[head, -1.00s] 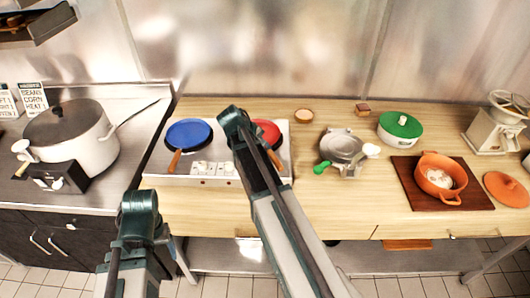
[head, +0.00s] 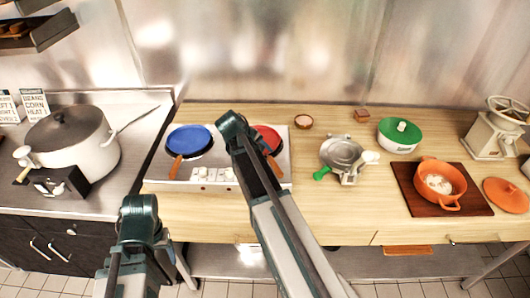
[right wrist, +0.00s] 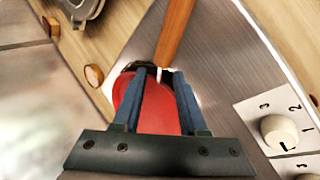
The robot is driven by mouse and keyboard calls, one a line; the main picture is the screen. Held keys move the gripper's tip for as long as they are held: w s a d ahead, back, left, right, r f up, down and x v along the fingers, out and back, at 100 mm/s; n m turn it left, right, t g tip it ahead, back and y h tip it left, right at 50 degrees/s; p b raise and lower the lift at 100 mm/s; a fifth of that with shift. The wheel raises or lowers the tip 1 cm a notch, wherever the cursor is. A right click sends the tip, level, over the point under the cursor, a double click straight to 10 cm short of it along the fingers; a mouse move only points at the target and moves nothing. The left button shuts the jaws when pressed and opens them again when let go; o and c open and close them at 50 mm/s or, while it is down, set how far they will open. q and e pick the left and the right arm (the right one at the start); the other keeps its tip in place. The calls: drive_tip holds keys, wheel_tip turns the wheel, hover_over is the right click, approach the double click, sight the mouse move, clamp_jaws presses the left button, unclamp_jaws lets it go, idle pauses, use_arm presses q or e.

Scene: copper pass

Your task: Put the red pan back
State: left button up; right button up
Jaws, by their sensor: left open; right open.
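The red pan (head: 268,138) sits on the right side of the steel stove (head: 232,160), partly hidden behind my right arm. Its orange-brown handle (right wrist: 177,28) points toward the front of the counter. In the right wrist view the red pan (right wrist: 158,112) lies below my right gripper (right wrist: 158,73). The gripper's blue fingers are apart, over the pan near the handle's base. I cannot tell whether they touch it. The head view does not clearly show the right gripper. Only a link of my left arm shows at lower left; its gripper is not visible.
A blue pan (head: 189,139) sits on the stove's left side. A large pot (head: 90,145) stands at left. To the right are a metal press (head: 341,152), a green-lidded pot (head: 400,135) and an orange pot (head: 440,185) on a board. The counter front is mostly clear.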

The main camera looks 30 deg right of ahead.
use_arm(q)
wheel_tip(320, 180, up, 9)
drive_tip(key=p, duration=0.8)
drive_tip(key=shift+r, duration=0.15)
use_arm(e)
drive_tip(key=v, duration=1.1)
drive_tip(key=shift+r, duration=0.1)
drive_tip(key=s+a+f+n+y, duration=0.1)
drive_tip(key=s+a+y, duration=0.1)
drive_tip(key=s+a, duration=0.7)
drive_tip(key=s+a+f+n+y, duration=0.1)
drive_tip(key=s+a+f+y, duration=0.1)
drive_tip(key=s+a, duration=0.7)
drive_tip(key=a+y, duration=0.1)
drive_tip(key=a, duration=0.6)
drive_tip(key=shift+s+a+f+g+y, duration=0.3)
drive_tip(key=shift+s+g, duration=0.05)
drive_tip(key=shift+g, duration=0.05)
use_arm(q)
wheel_tip(320, 180, down, 8)
drive_tip(key=b, duration=0.8)
drive_tip(key=shift+f, duration=0.25)
use_arm(e)
wheel_tip(320, 180, down, 9)
drive_tip(key=shift+r, duration=0.25)
